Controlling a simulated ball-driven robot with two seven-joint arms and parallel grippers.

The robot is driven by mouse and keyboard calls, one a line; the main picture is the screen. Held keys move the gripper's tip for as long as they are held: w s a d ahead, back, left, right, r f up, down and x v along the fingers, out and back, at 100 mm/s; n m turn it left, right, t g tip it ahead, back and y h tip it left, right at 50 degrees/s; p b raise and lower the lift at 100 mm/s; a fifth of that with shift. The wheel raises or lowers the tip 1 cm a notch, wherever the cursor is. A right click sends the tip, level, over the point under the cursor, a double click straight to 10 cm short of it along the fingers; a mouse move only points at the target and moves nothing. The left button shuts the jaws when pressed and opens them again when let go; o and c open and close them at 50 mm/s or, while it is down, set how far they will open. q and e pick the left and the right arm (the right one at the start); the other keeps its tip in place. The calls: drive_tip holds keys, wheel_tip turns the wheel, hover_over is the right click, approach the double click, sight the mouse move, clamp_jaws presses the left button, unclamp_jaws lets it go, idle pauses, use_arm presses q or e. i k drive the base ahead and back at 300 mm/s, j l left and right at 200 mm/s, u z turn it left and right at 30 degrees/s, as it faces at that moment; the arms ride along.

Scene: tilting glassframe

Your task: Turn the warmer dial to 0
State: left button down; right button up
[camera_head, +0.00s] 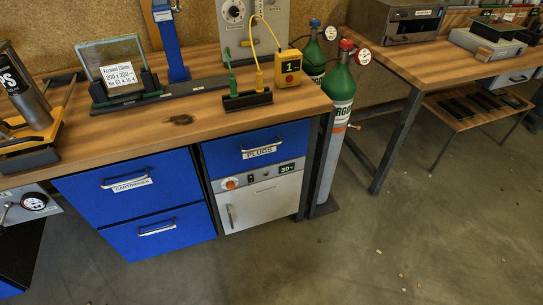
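The warmer (262,204) is a light grey cabinet under the blue PLUGS drawer of the wooden bench. Its door with a vertical handle is shut. An orange dial (231,184) sits at the left of its control panel. Its pointer direction is too small to tell. A small display (289,168) at the right of the panel shows green digits that look like 30. Small dark controls lie between dial and display. Neither of my grippers is in view.
The wooden bench (180,145) overhangs the warmer. Blue drawers (130,187) stand to its left. A bench leg and green gas cylinders (338,110) stand to its right. The concrete floor (330,260) in front is mostly clear, with a few small scraps.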

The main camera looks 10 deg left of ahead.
sight(230, 186)
drive_tip(key=i+l+u, duration=0.1)
drive_tip(key=u, duration=0.3)
drive_tip(key=l+u, duration=0.15)
drive_tip(key=u, duration=0.25)
drive_tip(key=i+l+u, duration=0.1)
drive_tip(key=u, duration=0.3)
